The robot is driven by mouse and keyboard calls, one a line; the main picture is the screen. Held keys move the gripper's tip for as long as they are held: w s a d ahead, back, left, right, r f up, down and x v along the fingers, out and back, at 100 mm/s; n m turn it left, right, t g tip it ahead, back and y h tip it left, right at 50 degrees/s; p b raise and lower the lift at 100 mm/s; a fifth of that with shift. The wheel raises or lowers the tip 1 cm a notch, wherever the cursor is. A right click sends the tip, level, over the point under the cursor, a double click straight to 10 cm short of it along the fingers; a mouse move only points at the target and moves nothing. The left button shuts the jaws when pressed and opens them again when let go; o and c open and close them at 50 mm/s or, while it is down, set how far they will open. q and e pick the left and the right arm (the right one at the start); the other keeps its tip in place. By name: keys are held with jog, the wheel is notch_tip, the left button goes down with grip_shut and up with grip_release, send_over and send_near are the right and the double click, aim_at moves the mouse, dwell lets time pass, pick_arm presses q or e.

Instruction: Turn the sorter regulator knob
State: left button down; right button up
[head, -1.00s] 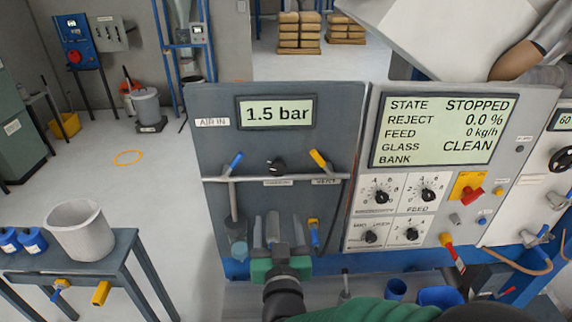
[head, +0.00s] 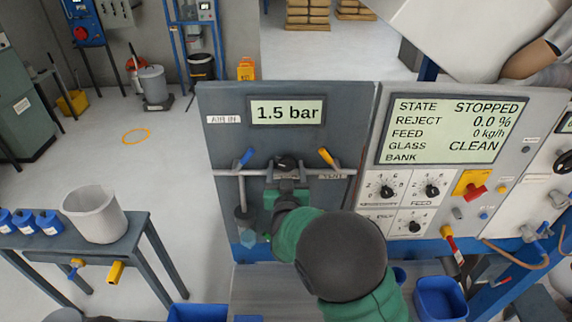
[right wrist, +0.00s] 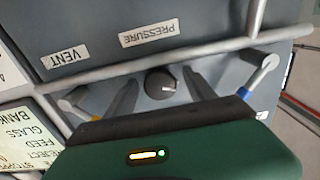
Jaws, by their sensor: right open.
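The black regulator knob (head: 286,162) sits on the pipe of the grey air panel (head: 230,110), below a display (head: 287,111) reading 1.5 bar. In the right wrist view the round knob (right wrist: 160,83) has a pale pointer mark and lies near a PRESSURE label (right wrist: 148,33). My right gripper (head: 287,176) is in front of the panel at the knob. Its two dark fingers (right wrist: 160,90) are apart, one on each side of the knob. I cannot tell whether they touch it. My left gripper is not in view.
A blue-handled valve (head: 242,159) and a yellow-handled valve (head: 327,157) flank the knob on the pipe. The control panel (head: 372,180) with its dials and screen (head: 452,130) stands to the right. A side table (head: 130,235) with a grey bucket (head: 95,213) stands at the left.

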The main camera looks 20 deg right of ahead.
jog(key=shift+s, duration=0.1)
jog(key=shift+s+r, duration=0.1)
jog(key=c, duration=1.3)
jog(key=shift+m+b, duration=0.3)
jog(key=shift+b, duration=0.35)
jog(key=shift+c, duration=0.2)
jog(key=m+b, duration=0.2)
jog(key=b, duration=0.2)
jog(key=m+b, duration=0.2)
jog(key=b, duration=0.1)
jog(key=m+b, duration=0.3)
jog(key=b, duration=0.1)
jog(key=shift+a+f+b, duration=0.1)
jog(key=shift+f+b, duration=0.2)
jog(key=shift+f, duration=0.1)
jog(key=m+b, duration=0.8)
jog(key=b, duration=0.2)
jog(key=shift+r, duration=0.2)
jog(key=shift+a+r+m+b, duration=0.1)
jog(key=shift+r+m+b, duration=0.05)
jog(key=shift+m+b, duration=1.7)
jog(key=shift+m, duration=0.35)
